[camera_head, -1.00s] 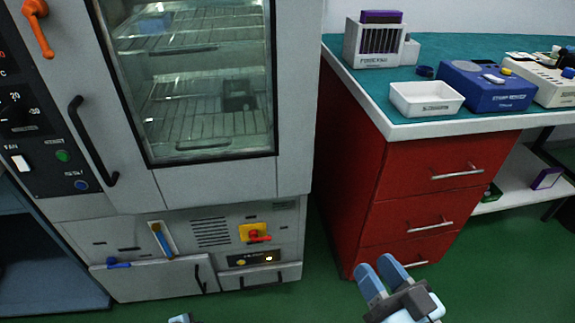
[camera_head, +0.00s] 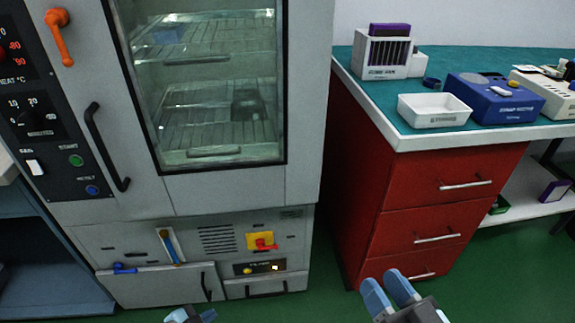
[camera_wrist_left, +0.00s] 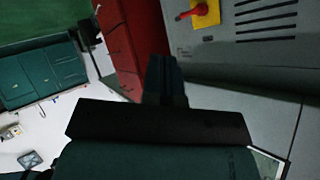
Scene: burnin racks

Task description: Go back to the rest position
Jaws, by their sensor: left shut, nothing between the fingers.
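My left gripper (camera_head: 190,314) shows only by its tip at the bottom edge of the head view, low in front of the oven cabinet. In the left wrist view its fingers (camera_wrist_left: 165,78) are together with nothing between them. My right gripper (camera_head: 383,280) is at the bottom of the head view, in front of the red drawer unit (camera_head: 425,190). Its two blue fingers stand apart with nothing seen between them. Both grippers appear clear of the furniture.
The grey oven cabinet (camera_head: 230,188) stands at left, its glass door shut. A teal-topped bench at right holds a white tray (camera_head: 435,112), a blue device (camera_head: 490,98) and a white rack (camera_head: 383,54). Green floor (camera_head: 335,300) lies between them.

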